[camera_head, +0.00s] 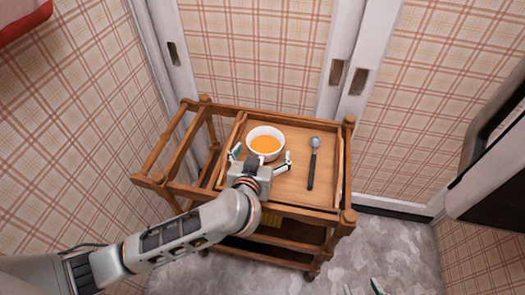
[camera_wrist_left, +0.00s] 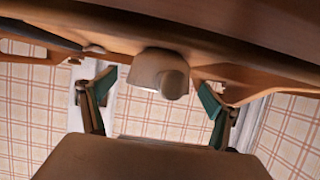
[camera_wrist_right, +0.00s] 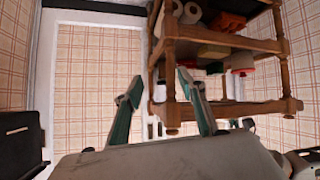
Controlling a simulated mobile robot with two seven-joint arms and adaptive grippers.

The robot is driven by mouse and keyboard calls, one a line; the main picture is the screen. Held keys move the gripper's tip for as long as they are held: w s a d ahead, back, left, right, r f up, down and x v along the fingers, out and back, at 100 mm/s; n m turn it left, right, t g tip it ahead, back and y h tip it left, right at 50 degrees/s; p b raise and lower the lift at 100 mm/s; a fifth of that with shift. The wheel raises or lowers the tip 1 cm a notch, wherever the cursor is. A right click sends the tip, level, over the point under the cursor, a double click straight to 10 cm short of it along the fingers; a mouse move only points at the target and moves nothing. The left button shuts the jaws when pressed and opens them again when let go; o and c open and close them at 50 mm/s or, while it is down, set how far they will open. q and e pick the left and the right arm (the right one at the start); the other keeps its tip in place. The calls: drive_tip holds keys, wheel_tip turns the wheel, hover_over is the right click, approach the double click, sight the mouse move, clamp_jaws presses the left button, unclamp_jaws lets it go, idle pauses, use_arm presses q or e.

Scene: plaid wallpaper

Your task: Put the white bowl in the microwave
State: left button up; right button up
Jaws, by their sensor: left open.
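The white bowl (camera_head: 279,154) holds orange contents and stands upright on a wooden tray (camera_head: 295,187) on the cart. My left gripper (camera_head: 262,155) is open at the bowl's near side, one finger to each side of it. In the left wrist view the bowl (camera_wrist_left: 160,72) sits between the two spread fingers, with gaps on both sides. My right gripper (camera_wrist_right: 160,95) is open and empty; only its fingertips show at the bottom of the head view. A dark appliance (camera_head: 492,178), perhaps the microwave, is cut off at the right edge.
A spoon with a dark handle (camera_head: 311,172) lies on the tray right of the bowl. The wooden cart (camera_head: 160,178) has a raised rail and lower shelves holding rolls (camera_wrist_right: 190,12) and other items. Grey floor (camera_head: 385,250) is clear right of the cart.

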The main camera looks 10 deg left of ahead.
use_arm(q)
drive_tip(key=p+v, duration=0.1)
drive_tip(key=v, duration=0.1)
drive_tip(key=r+p+v, duration=0.1)
drive_tip(key=v, duration=0.2)
drive_tip(key=shift+s, duration=0.1)
drive_tip(key=p+v, duration=0.1)
drive_tip(key=v, duration=0.3)
drive_tip(key=shift+s, duration=0.15)
drive_tip(key=shift+s+p, duration=0.3)
drive_tip(key=shift+s, duration=0.5)
use_arm(e)
drive_tip(key=shift+s+d+r+h, duration=0.1)
drive_tip(key=shift+s+d+h, duration=0.25)
drive_tip(key=shift+d, duration=0.3)
